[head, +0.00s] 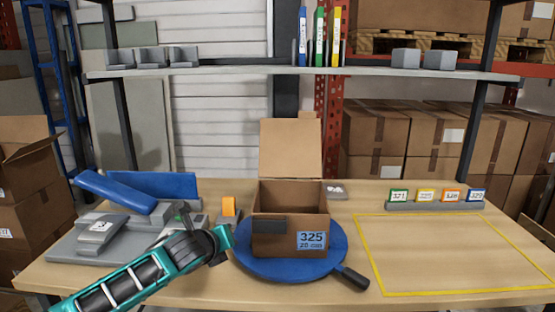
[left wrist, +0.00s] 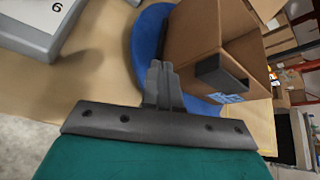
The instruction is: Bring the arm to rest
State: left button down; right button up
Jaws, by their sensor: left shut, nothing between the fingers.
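My left arm (head: 140,278) comes in from the lower left in the head view, with its teal hand just left of the open box. In the left wrist view my left gripper (left wrist: 158,72) is shut, with its two fingers together and nothing between them. The fingertips appear in front of the tabletop and the edge of the blue round turntable (left wrist: 150,38). In the head view I cannot make the fingers out. My right gripper is in neither view.
An open cardboard box (head: 273,240) labelled 325 stands on the turntable (head: 262,268), whose black handle (head: 351,280) points right. Grey dispensers with blue parts (head: 115,190) and an orange item (head: 229,206) are at left. The yellow-outlined area (head: 450,255) is clear. A shelf (head: 260,71) spans above.

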pick_arm(q)
jog(key=s+d+f+n+h, duration=0.1)
jog(key=s+d+f+n, duration=0.1)
jog(key=s+f+n, duration=0.6)
jog(key=s+d+f+n+h, duration=0.25)
jog(key=s+f+n, duration=0.35)
jog(key=s, duration=0.3)
jog(key=s+a+f+n+y, duration=0.2)
jog(key=s+a+n, duration=0.3)
jog(key=s+n, duration=0.3)
jog(key=s+a+f+n+g+y, duration=0.1)
jog(key=s+a+f+n, duration=0.3)
jog(key=s+n, duration=0.4)
jog(key=shift+s+a+f+y, duration=0.2)
jog(key=shift+s+a+y, duration=0.4)
jog(key=shift+s, duration=0.6)
